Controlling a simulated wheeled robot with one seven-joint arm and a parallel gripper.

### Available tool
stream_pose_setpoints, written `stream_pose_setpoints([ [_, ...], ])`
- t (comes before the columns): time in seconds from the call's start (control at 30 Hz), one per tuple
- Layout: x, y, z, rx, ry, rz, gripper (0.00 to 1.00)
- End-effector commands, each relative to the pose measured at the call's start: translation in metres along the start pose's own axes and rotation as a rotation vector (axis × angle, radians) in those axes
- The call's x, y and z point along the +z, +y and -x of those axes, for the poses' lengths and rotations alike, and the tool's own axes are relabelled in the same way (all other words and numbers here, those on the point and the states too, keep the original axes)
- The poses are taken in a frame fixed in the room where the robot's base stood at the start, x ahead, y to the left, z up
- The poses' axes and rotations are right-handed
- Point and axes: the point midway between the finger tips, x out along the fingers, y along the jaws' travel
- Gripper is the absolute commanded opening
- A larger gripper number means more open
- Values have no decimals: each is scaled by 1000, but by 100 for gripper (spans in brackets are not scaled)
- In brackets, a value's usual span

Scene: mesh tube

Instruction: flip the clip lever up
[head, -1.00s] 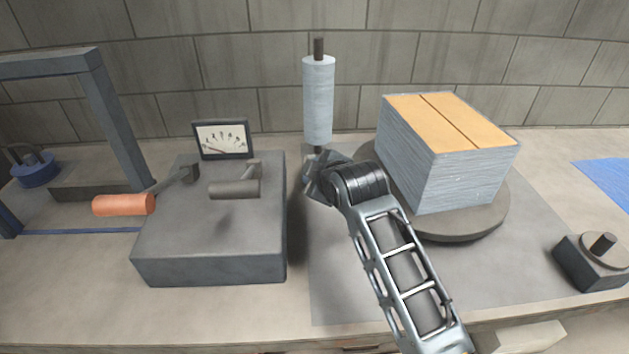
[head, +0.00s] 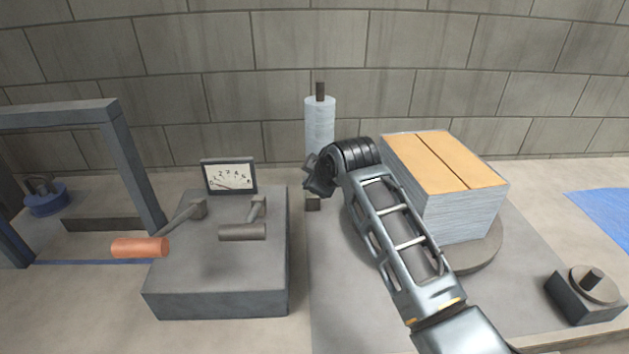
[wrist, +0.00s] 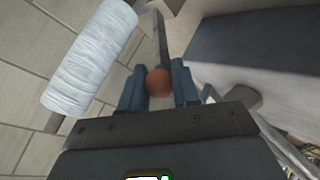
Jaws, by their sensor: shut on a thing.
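In the wrist view, an orange-brown round knob (wrist: 159,83) sits on the end of a thin grey lever rod (wrist: 160,40). My gripper (wrist: 157,70) has its blue fingers on both sides of the knob and is shut on it. In the head view my gripper (head: 318,177) is in front of the lower part of a pale upright roll (head: 319,118). It hides the knob and rod there. A small dark block (head: 312,204) shows just below my gripper. The lever's pivot is not clearly visible.
To the left stands a grey box (head: 215,300) with a gauge (head: 229,176), an orange-handled lever (head: 140,247) and a grey-handled lever (head: 242,232).

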Motion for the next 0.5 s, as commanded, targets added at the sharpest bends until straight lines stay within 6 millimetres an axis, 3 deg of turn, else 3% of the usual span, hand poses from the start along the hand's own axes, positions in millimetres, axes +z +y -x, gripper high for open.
stream_pose_setpoints([
  [0.37,-1,4,1,7,3,0,0],
  [0.4,-1,4,1,7,3,0,33],
  [0.5,-1,3,1,6,2,0,43],
])
